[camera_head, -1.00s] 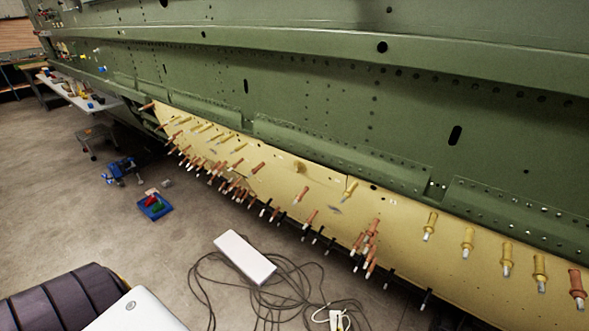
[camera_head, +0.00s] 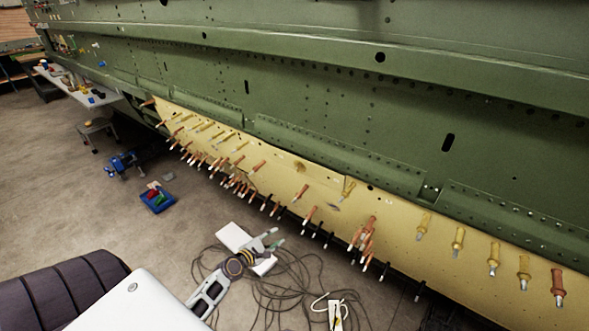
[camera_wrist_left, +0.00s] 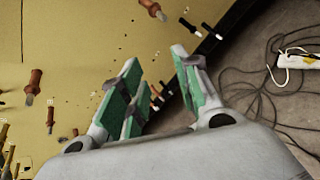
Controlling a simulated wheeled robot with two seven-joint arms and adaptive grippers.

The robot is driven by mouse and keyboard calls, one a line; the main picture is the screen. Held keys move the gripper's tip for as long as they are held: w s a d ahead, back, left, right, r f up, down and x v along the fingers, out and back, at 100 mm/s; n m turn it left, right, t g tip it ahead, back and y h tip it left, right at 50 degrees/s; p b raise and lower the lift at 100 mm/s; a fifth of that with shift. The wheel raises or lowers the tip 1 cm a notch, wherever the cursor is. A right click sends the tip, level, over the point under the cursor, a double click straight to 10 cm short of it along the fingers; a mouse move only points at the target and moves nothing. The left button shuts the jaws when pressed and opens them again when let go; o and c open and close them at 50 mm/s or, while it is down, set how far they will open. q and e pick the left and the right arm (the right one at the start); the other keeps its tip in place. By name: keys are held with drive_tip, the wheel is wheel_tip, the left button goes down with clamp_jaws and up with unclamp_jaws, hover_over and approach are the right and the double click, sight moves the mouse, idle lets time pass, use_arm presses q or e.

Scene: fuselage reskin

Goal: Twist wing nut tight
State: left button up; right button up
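Many fasteners stick out of a yellow skin panel (camera_head: 400,225) along the green fuselage. Copper ones include a cluster (camera_head: 363,240) right of the panel's middle; brass ones include a row (camera_head: 458,240) at the right. They are too small to tell which is the wing nut. My left gripper (camera_head: 272,243) is raised over the floor, apart from the panel. In the left wrist view, my left gripper (camera_wrist_left: 156,62) is open, with green pads and nothing held. A copper fastener (camera_wrist_left: 153,9) lies beyond the fingertips; small ones show between the fingers. My right gripper is not in view.
The green fuselage wall (camera_head: 300,90) runs along the back. Loose black cables (camera_head: 290,290) and a white box (camera_head: 232,236) lie on the floor below the panel. A blue tray (camera_head: 157,199) and a stool (camera_head: 97,128) stand farther left. The floor between is mostly clear.

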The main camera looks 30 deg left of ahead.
use_arm(q)
wheel_tip(320, 180, up, 23)
drive_tip(key=w+n+t+p, duration=0.1)
drive_tip(key=n+t, duration=0.3)
drive_tip(key=n, duration=0.3)
drive_tip(key=shift+w+a+h+p, duration=0.2)
drive_tip(key=shift+a+h+p, duration=0.1)
drive_tip(key=shift+p, duration=0.05)
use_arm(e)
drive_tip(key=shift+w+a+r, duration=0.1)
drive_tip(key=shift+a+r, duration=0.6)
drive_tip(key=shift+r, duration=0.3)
use_arm(q)
drive_tip(key=shift+w, duration=0.2)
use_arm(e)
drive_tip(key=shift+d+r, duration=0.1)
use_arm(q)
drive_tip(key=p, duration=0.3)
approach(298, 168)
drive_tip(key=shift+w, duration=2.85)
drive_tip(key=shift+w+d, duration=0.1)
drive_tip(key=shift+w, duration=1.15)
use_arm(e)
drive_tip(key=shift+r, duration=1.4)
use_arm(q)
clamp_jaws()
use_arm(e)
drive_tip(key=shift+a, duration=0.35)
